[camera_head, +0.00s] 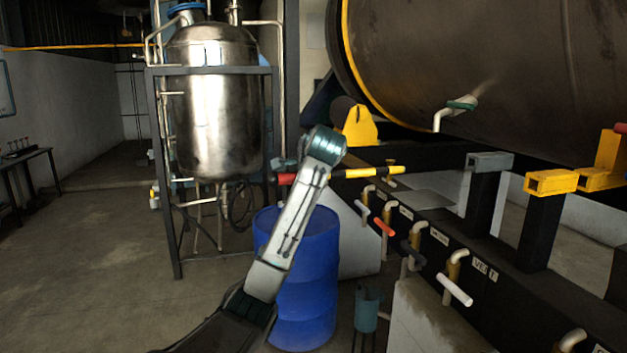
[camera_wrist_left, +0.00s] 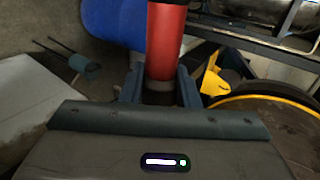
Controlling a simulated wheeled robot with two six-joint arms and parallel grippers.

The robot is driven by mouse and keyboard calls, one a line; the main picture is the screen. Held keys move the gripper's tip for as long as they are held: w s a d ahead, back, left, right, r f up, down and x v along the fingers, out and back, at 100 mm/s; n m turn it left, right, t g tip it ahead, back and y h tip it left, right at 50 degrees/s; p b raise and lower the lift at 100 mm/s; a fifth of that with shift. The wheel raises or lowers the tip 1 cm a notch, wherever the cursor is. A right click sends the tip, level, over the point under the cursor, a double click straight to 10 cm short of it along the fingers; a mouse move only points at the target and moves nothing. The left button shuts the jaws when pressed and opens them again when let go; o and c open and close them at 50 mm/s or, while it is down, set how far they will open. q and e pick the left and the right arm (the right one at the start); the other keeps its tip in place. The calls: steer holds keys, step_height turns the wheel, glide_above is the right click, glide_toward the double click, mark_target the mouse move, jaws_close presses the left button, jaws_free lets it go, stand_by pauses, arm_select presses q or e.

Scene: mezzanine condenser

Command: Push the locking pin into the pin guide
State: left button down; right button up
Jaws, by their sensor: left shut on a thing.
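The locking pin looks like a bar with a red end (camera_head: 286,178) and yellow and black bands (camera_head: 355,172), lying nearly level in the head view. In the left wrist view its red part (camera_wrist_left: 166,42) rises between the fingers. My left gripper (camera_wrist_left: 160,93) is shut on the dark band below the red part. In the head view my forearm crosses the bar and hides the fingers. A yellow square sleeve (camera_head: 551,182), perhaps the pin guide, tops a black post to the right, apart from the bar. My right gripper is not in view.
A blue drum (camera_head: 305,300) stands behind my arm. A steel tank (camera_head: 212,110) in a frame is at the back left. A grey square sleeve (camera_head: 490,161) and several valve handles (camera_head: 457,290) are on the right under a large drum (camera_head: 480,70).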

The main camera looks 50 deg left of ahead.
mark_target(279, 177)
arm_select(q)
steer(key=shift+s+a+b, duration=0.35)
steer(key=shift+s+b, duration=0.05)
steer(key=shift+s, duration=0.3)
steer(key=shift+s+a+b, duration=0.35)
steer(key=shift+s+b, duration=0.05)
steer(key=shift+s, duration=0.25)
steer(key=shift+s+a+b, duration=0.35)
steer(key=shift+s+b, duration=0.1)
steer(key=shift+s, duration=0.2)
steer(key=shift+s+a+b, duration=0.3)
steer(key=shift+s+b, duration=0.15)
steer(key=shift+s, duration=0.15)
steer(key=shift+s+a, duration=0.2)
steer(key=shift+s, duration=0.15)
steer(key=s, duration=0.1)
steer(key=s+a, duration=0.1)
steer(key=s, duration=0.1)
steer(key=s+a+b, duration=0.1)
steer(key=shift+s+a+r, duration=0.1)
steer(key=shift+s+a, duration=0.05)
steer(key=shift+s, duration=0.15)
steer(key=shift+w, duration=0.1)
